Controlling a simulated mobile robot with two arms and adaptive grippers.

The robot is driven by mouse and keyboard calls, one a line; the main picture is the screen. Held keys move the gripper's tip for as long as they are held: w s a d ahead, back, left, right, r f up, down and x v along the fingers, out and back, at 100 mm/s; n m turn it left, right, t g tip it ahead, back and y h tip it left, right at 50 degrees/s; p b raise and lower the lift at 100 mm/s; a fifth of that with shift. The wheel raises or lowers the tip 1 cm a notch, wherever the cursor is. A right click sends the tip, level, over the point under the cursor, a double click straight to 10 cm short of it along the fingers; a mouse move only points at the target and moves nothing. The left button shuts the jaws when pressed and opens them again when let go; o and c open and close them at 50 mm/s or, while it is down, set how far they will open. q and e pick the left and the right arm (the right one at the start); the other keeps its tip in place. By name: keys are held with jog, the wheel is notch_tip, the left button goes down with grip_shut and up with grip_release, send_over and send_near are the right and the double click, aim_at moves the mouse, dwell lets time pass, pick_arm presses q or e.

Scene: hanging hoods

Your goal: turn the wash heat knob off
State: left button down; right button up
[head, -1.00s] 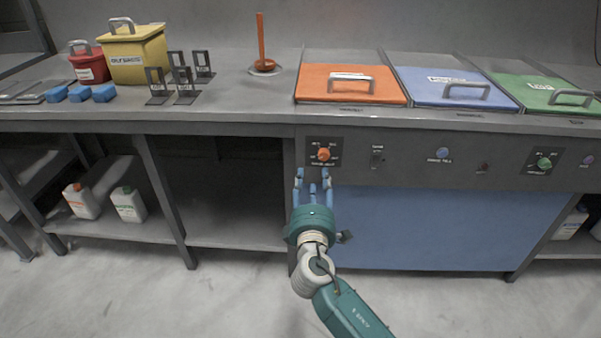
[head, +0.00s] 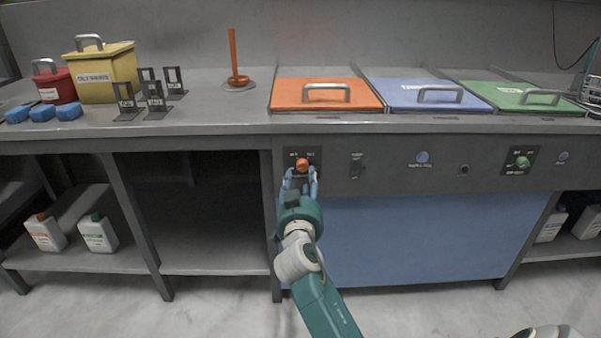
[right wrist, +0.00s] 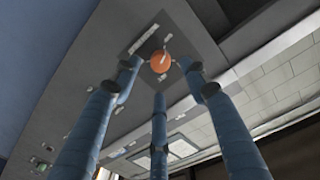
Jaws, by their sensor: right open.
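The orange knob (head: 302,164) sits on a dark plate at the left of the grey front panel, below the orange lid. I take it for the wash heat knob; its lettering is too small to read surely. My right gripper (head: 300,181) is open just below and in front of it, with its blue fingers pointing at it. In the right wrist view the knob (right wrist: 160,62) shows between the spread fingertips (right wrist: 160,78), with no clear contact. The knob's lower part is partly hidden by the fingers in the head view. My left gripper is not in view.
A dark switch (head: 357,166), a blue button (head: 422,157) and a green knob (head: 522,162) lie further right on the panel. The counter's front edge (head: 330,124) runs above. A blue panel (head: 420,240) lies below, and an open shelf (head: 215,259) to the left.

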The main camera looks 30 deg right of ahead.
aim_at(302, 169)
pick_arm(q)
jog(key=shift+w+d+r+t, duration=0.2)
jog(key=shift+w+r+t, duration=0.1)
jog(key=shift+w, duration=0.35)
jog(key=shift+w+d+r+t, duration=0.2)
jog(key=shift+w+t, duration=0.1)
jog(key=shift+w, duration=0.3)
pick_arm(e)
jog(key=shift+x, duration=2.6)
jog(key=shift+f, duration=0.1)
grip_shut()
